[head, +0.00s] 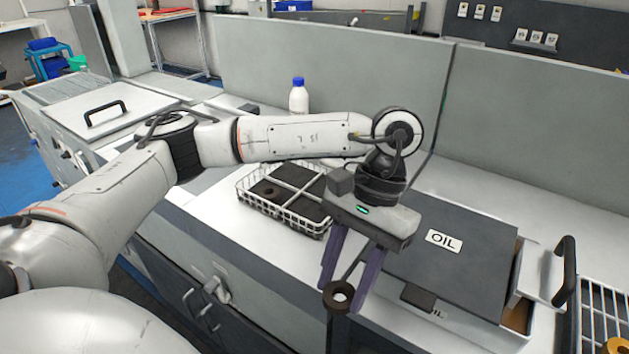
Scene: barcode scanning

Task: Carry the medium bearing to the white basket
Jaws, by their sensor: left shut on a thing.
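My left gripper (345,287) points down and is shut on a dark ring-shaped bearing (330,301) at its purple fingertips. The bearing is held in front of the counter, to the left of the OIL box. The white wire basket (314,233) stands on the counter, behind and to the left of the gripper. It has white dividers and a dark bottom. A dark round thing (268,191) seems to lie in its left part. My left forearm passes behind and above the basket. My right gripper is not in view.
A grey box lid marked OIL (470,250) lies right of the gripper, with a black handle (565,270) beyond it. A white bottle with a blue cap (298,97) stands behind my arm. A white wire rack (604,305) with a gold part (619,346) is at lower right.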

